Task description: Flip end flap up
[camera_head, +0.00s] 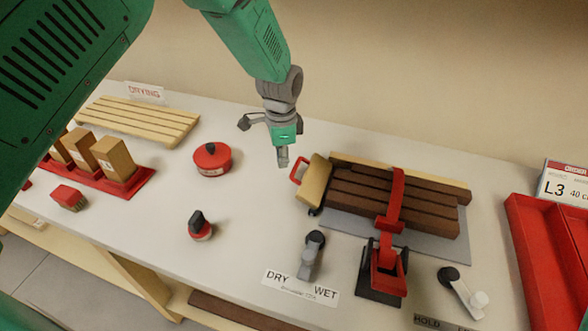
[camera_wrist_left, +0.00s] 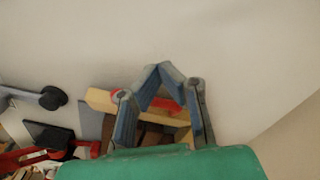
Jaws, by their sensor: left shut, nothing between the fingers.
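The end flap (camera_head: 314,178) is a tan panel with a red loop handle (camera_head: 298,171) at the left end of a bundle of brown slats (camera_head: 375,205). It leans beside the slat ends; its exact angle is hard to tell. My left gripper (camera_head: 283,158) is shut and empty, pointing down just left of and above the handle, seemingly apart from it. In the left wrist view its fingers (camera_wrist_left: 160,75) meet at the tips, partly hiding the tan flap (camera_wrist_left: 100,99) and red handle (camera_wrist_left: 163,102). My right gripper is not in view.
A red strap (camera_head: 395,195) crosses the slats, with a red and black clamp (camera_head: 384,272) in front. A DRY/WET lever (camera_head: 312,255) stands near the front edge. A red tray (camera_head: 540,250) is right.

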